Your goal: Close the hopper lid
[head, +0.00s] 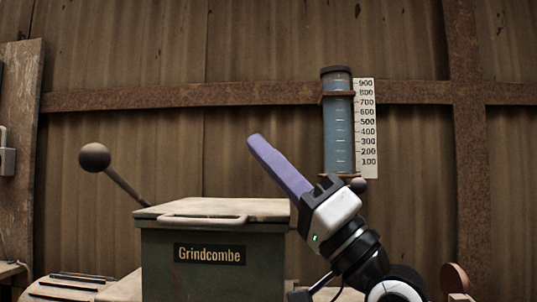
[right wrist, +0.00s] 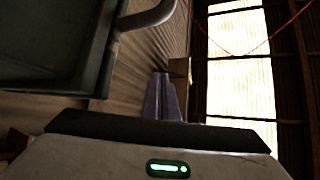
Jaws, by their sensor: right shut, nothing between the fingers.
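The hopper is a dark green box (head: 215,268) with a "Grindcombe" plate, low in the middle of the head view. Its pale, worn lid (head: 255,207) lies flat across the top, with a bar handle (head: 202,219) along the front edge. My right gripper (head: 255,142) has purple fingers pressed together, pointing up and left above the lid's right part. I see no contact with the lid. In the right wrist view the shut fingers (right wrist: 162,78) hold nothing; a dark green panel (right wrist: 50,45) and a curved bar (right wrist: 148,18) show at upper left. My left gripper is out of view.
A blue gauge tube (head: 338,120) with a numbered scale (head: 368,128) is on the corrugated wall behind. A brown disc (head: 455,278) stands at the lower right.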

